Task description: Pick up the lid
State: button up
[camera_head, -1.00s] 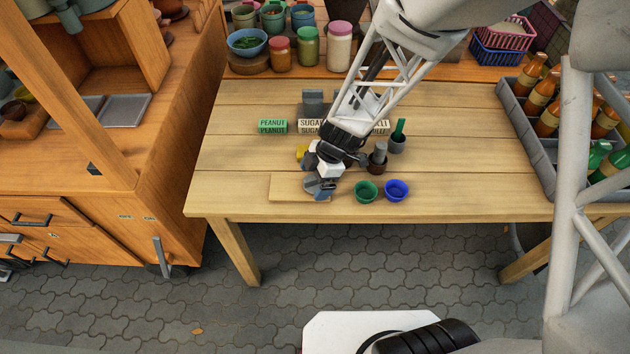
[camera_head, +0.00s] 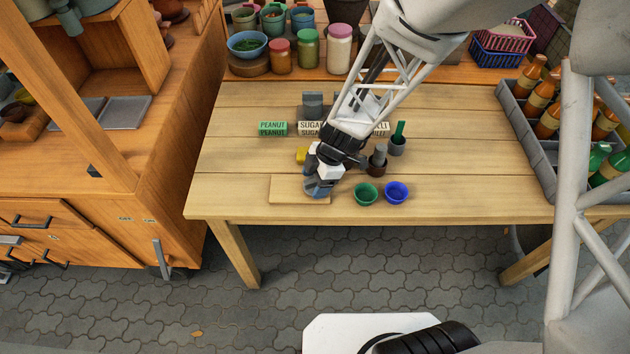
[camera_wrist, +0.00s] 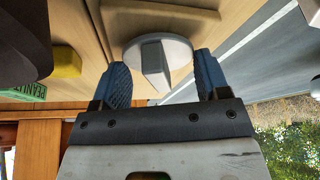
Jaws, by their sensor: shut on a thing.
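The lid (camera_wrist: 176,47) is a round grey disc with an upright grip ridge. In the wrist view it sits between the two blue-grey fingers of my gripper (camera_wrist: 164,80). My gripper is shut on the lid. In the head view my gripper (camera_head: 318,189) is low over the right end of a thin wooden board (camera_head: 288,190), and it mostly hides the lid. I cannot tell whether the lid still touches the board.
A green bowl (camera_head: 366,195) and a blue bowl (camera_head: 396,193) stand just right of my gripper. Behind them are a brown mortar (camera_head: 376,169) and a grey pot (camera_head: 397,147). A yellow block (camera_head: 301,155) lies behind the board. A bottle crate (camera_head: 530,150) stands at the right.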

jog(key=shift+r, duration=0.1)
jog(key=shift+r, duration=0.7)
notch_tip(320, 180, up, 2)
jog(key=shift+r, duration=0.1)
jog(key=s+d, duration=0.3)
jog(key=s, duration=0.4)
jog(key=s+d+r, duration=0.1)
jog(key=s+d, duration=0.1)
jog(key=s, duration=0.6)
jog(key=shift+d, duration=0.4)
jog(key=shift+w, duration=0.1)
jog(key=m, duration=0.2)
send_near(310, 181)
jog(key=shift+t, duration=0.4)
jog(key=w+d, duration=0.1)
jog(key=d, duration=0.1)
jog(key=w+d, duration=0.3)
jog(key=d, duration=0.1)
jog(key=shift+w+f, duration=0.2)
jog(key=shift+f, duration=0.1)
jog(key=w+d+r+m, duration=0.1)
jog(key=w+d, duration=0.4)
jog(key=w, duration=0.6)
jog(key=w+d+r+m, duration=0.1)
jog(key=w+d, duration=0.3)
jog(key=w, duration=0.7)
jog(key=shift+w+d+t, duration=0.35)
jog(key=shift+t, duration=0.05)
